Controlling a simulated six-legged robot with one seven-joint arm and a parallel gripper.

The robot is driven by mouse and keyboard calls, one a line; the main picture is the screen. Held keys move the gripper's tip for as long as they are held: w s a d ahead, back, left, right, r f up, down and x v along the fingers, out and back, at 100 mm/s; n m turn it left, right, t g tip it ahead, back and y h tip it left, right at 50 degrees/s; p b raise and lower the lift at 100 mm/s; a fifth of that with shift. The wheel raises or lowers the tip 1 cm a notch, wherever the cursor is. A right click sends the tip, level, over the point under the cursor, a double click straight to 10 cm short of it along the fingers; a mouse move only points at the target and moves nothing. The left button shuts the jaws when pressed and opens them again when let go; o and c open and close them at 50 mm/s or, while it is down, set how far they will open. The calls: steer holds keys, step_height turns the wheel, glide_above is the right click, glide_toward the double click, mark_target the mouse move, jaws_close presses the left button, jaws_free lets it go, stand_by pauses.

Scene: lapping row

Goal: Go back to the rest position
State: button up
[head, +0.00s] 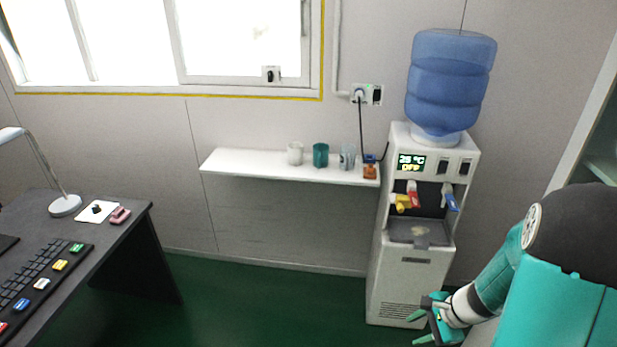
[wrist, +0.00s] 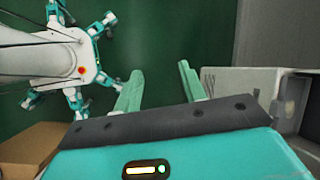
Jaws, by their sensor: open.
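My gripper (head: 418,329) hangs low at the bottom right of the head view, in front of the lower part of the water dispenser (head: 405,282). In the wrist view my gripper (wrist: 160,82) shows its two green fingers spread apart, with nothing between them but green floor (wrist: 158,35). My teal and black arm comes in from the right edge of the head view. The dispenser's light body also shows at the right of the wrist view (wrist: 236,82).
A white wall shelf (head: 270,166) holds several cups and a small orange bottle (head: 370,170). A dark desk (head: 125,232) with a keyboard (head: 35,283) and lamp (head: 64,205) stands at left. A brown box (wrist: 28,150) is at the wrist view's lower left. Floor between desk and dispenser is clear.

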steer(key=s+a+r+n+t+h, duration=0.1)
steer(key=s+a+r+n, duration=0.3)
steer(key=r, duration=0.5)
steer(key=s+a+r+n+t+h, duration=0.1)
steer(key=s+a+r+n+h, duration=0.1)
steer(key=s+a+r+n, duration=0.2)
steer(key=s+a+r+n+t+h, duration=0.1)
steer(key=s+r+n, duration=0.4)
steer(key=r, duration=1)
steer(key=a+n+h, duration=0.1)
steer(key=a+n, duration=0.1)
steer(key=n, duration=0.1)
steer(key=shift+a, duration=0.4)
steer(key=shift+s, duration=0.1)
steer(key=shift+c, duration=0.5)
steer(key=shift+d, duration=0.15)
